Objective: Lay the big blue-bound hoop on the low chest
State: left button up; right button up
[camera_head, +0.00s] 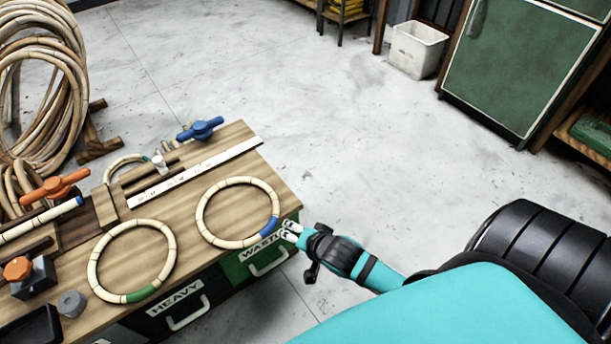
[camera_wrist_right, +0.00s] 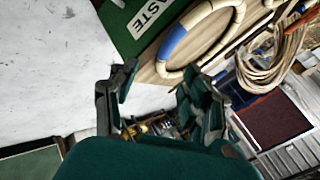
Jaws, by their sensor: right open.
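The blue-bound hoop (camera_head: 269,227), a pale cane ring with a blue wrap, lies flat on the wooden bench near its right corner. Its blue wrap faces my right gripper (camera_head: 289,231), which is open and empty just off the bench edge, apart from the hoop. In the right wrist view the open fingers (camera_wrist_right: 160,84) are below the blue wrap (camera_wrist_right: 173,42), with nothing between them. I cannot tell any low chest for sure in these frames. My left gripper is not in view.
A green-bound hoop (camera_head: 140,296) lies left of the blue-bound one. A white ruler (camera_head: 195,172), blue clamp (camera_head: 200,128) and orange clamp (camera_head: 55,187) are on the bench. Open floor lies to the right.

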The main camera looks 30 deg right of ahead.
jog(key=s+a+f+n+g, duration=0.2)
jog(key=s+n+g, duration=0.4)
jog(key=s+n, duration=0.7)
jog(key=shift+s+a+n, duration=0.2)
jog(key=shift+s+n, duration=0.1)
jog(key=shift+s, duration=0.3)
